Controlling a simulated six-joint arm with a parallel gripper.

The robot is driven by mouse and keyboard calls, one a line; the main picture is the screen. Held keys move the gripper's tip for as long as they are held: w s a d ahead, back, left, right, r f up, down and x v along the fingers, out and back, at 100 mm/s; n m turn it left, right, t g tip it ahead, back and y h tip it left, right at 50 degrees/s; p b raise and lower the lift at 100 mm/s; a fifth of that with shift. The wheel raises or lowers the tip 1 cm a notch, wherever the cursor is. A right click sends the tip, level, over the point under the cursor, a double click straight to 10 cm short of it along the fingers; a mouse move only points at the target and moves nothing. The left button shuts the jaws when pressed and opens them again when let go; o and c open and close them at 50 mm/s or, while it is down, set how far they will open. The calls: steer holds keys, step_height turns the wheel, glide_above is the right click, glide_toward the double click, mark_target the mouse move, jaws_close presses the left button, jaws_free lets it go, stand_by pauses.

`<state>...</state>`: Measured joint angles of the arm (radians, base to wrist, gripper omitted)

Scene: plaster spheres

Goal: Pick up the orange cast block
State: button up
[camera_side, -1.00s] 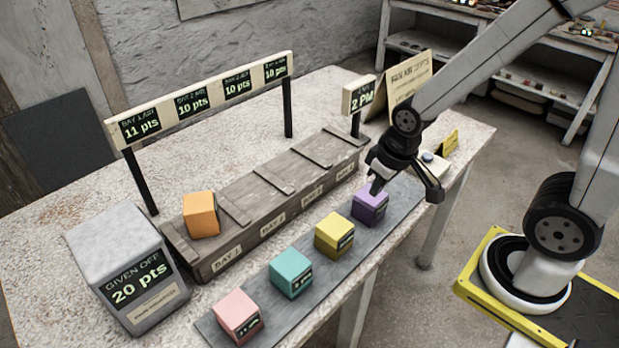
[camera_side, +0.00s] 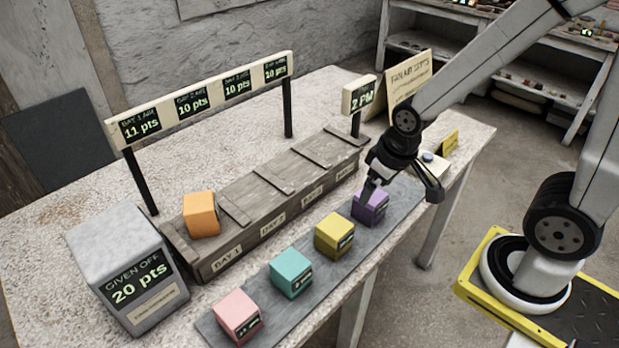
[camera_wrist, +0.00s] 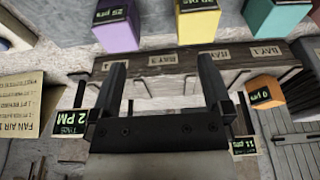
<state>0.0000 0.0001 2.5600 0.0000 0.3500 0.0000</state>
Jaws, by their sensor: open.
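The orange cast block (camera_side: 201,214) sits at the left end of the wooden trough, in the bay labelled DAY 1. It also shows in the wrist view (camera_wrist: 265,91), right of my fingers. My gripper (camera_side: 402,190) is open and far to the right of the orange block. In the side view, its left finger overlaps the purple block (camera_side: 371,205); I cannot tell whether they touch. The wrist view shows both fingers (camera_wrist: 162,66) apart, with nothing between them.
Yellow (camera_side: 334,233), teal (camera_side: 291,271) and pink (camera_side: 238,314) blocks stand with the purple one on a grey strip. A grey GIVEN OFF block (camera_side: 115,245) stands left of the orange block. A score board (camera_side: 205,98) rises behind.

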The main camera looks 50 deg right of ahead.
steer(key=n+y, duration=0.4)
steer(key=n, duration=0.8)
glide_toward(200, 202)
steer(key=x, duration=0.5)
steer(key=shift+a, duration=0.2)
steer(key=shift+x, duration=1.3)
steer(key=shift+f, duration=0.1)
steer(key=shift+x, duration=2.5)
steer(key=shift+d, duration=0.2)
